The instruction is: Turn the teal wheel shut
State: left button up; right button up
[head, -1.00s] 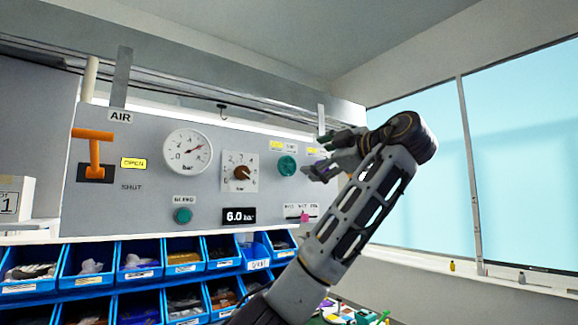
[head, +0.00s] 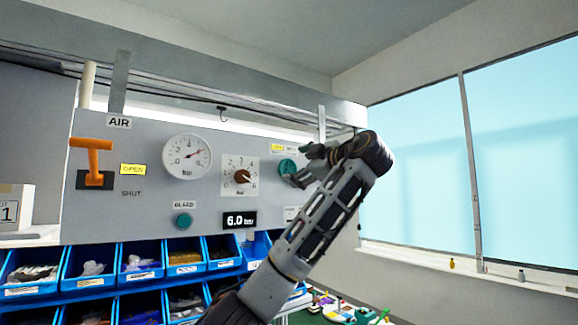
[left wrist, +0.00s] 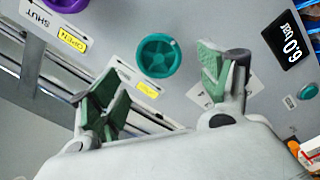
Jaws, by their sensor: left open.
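The teal wheel (head: 286,167) is on the right part of the grey panel. In the left wrist view the teal wheel (left wrist: 157,56) shows nearly whole, with a bar across its face and a yellow label below it. My left gripper (head: 304,166) is just right of the wheel in the head view and partly overlaps its edge. In the left wrist view its green-padded fingers (left wrist: 147,76) are spread apart, one on each side of the wheel in the picture. I cannot tell that either finger touches it. Nothing is held. My right gripper is not in view.
The panel carries an orange lever (head: 93,155), a gauge (head: 187,156), a brown knob (head: 242,176), a teal bleed button (head: 184,220) and a 6.0 bar display (head: 239,220). A purple wheel (left wrist: 68,4) shows in the wrist view. Blue bins (head: 140,262) stand below.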

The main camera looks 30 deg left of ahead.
aim_at(288, 168)
pick_arm(q)
jog(key=shift+p+x, duration=0.85)
jog(key=shift+x, duration=1.9)
jog(key=c, duration=1)
